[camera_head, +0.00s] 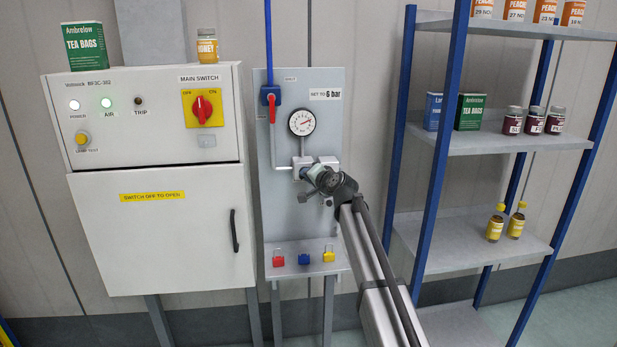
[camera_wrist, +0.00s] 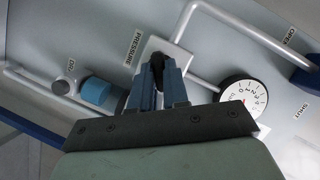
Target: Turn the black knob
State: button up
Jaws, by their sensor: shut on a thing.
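The black knob (camera_wrist: 157,63) is on the panel beside the PRESSURE label, seen between the fingers in the wrist view. My gripper (camera_wrist: 160,75) is shut on it, with one blue-grey finger on each side. In the head view my gripper (camera_head: 318,176) reaches the middle of the panel and hides the knob. The round pressure gauge (camera_head: 302,122) is just above, with a red needle pointing to the upper right; it also shows in the wrist view (camera_wrist: 243,98). A sign (camera_head: 325,94) reads "SET TO 6 bar".
A white cabinet (camera_head: 150,230) stands left, and a blue-framed shelf (camera_head: 470,235) with bottles stands right.

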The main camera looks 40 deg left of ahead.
grip_shut()
jog(key=n+t+h, duration=0.1)
jog(key=n, duration=0.2)
jog(key=n+t+h, duration=0.1)
jog(key=n+h, duration=0.1)
jog(key=n, duration=0.1)
jog(key=shift+s+a+r+h, duration=0.15)
jog(key=shift+s+a+h, duration=0.05)
jog(key=shift+h, duration=0.1)
dwell(0.6)
jog(key=o, duration=0.7)
grip_release()
jog(key=shift+o, duration=0.2)
jog(key=v, duration=1.4)
